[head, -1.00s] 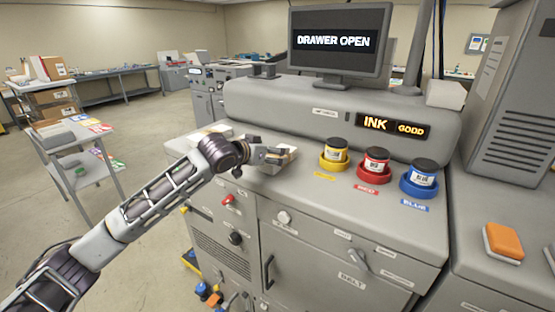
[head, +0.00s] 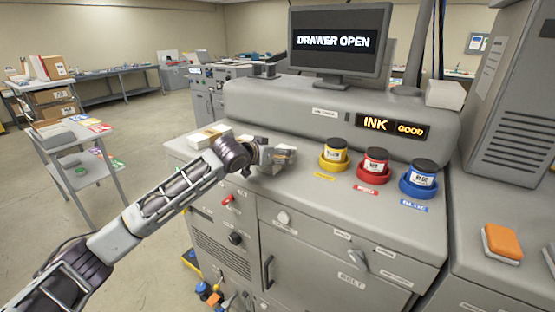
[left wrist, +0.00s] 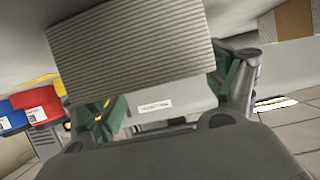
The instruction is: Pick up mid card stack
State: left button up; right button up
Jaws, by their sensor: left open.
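A pale card stack (head: 284,158) lies on the grey machine top (head: 300,188), left of the yellow ink pot. In the left wrist view a stack with fine ridged edges (left wrist: 135,50) fills the space between the fingers. My left gripper (head: 272,153) is at the stack in the head view, partly covering it. In the left wrist view its two green-padded fingers (left wrist: 165,98) are apart, one on each side of the stack; contact is unclear. Another white stack (head: 207,137) lies farther left. My right gripper is not in view.
Yellow (head: 335,150), red (head: 373,161) and blue (head: 420,175) ink pots stand in a row to the right. A monitor (head: 338,42) reading "DRAWER OPEN" stands behind. An orange-topped block (head: 502,242) lies at right. The front of the machine top is clear.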

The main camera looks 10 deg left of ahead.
pick_arm(q)
jog(key=shift+x, duration=0.95)
jog(key=shift+s, duration=0.1)
jog(key=c, duration=1.3)
